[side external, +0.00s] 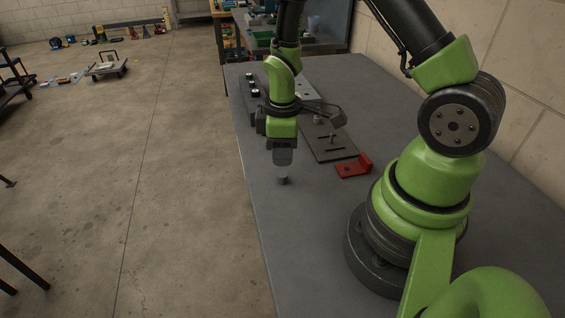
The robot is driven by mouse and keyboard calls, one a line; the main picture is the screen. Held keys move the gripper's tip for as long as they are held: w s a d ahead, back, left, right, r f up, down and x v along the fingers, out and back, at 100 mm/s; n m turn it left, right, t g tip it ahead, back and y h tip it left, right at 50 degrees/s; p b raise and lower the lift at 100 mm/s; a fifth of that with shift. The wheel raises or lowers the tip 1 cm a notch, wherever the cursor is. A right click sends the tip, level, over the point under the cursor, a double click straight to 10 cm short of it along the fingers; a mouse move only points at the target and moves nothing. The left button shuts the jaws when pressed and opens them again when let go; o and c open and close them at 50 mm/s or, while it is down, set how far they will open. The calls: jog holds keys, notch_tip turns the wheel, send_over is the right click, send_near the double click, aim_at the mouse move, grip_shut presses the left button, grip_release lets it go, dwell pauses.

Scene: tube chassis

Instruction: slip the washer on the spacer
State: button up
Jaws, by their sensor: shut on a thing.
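My gripper (283,166) points straight down over the near left part of the table. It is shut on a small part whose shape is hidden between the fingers. A small grey cylindrical piece (284,180) shows right at the fingertips, close above or on the table top. At this size I cannot tell whether it is the spacer or the washer, or whether it touches the table. A dark plate (324,151) with slots lies behind and to the right, with a small upright piece (333,137) on it.
A red angled bracket (353,167) lies right of my gripper. A dark strip with several small round pieces (252,86) lies along the table's left edge. A pale plate (308,91) lies farther back. The grey table (275,235) is clear in front of my gripper.

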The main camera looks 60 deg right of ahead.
notch_tip(320, 180, up, 5)
jog(key=w+d+m, duration=0.1)
jog(key=d+m, duration=0.3)
jog(key=d, duration=0.4)
jog(key=w+d+f+m, duration=0.1)
jog(key=d+m, duration=0.3)
jog(key=d, duration=0.4)
jog(key=w+d+f+m, duration=0.1)
jog(key=d+m, duration=0.2)
jog(key=d, duration=0.5)
jog(key=shift+w+f+m, duration=0.1)
jog(key=shift+w+m, duration=0.05)
jog(key=shift+m, duration=0.25)
jog(key=shift+d+f, duration=0.15)
jog(key=shift+d, duration=0.05)
jog(key=shift+f, duration=1.4)
jog(key=shift+f, duration=0.1)
jog(key=shift+f, duration=1.75)
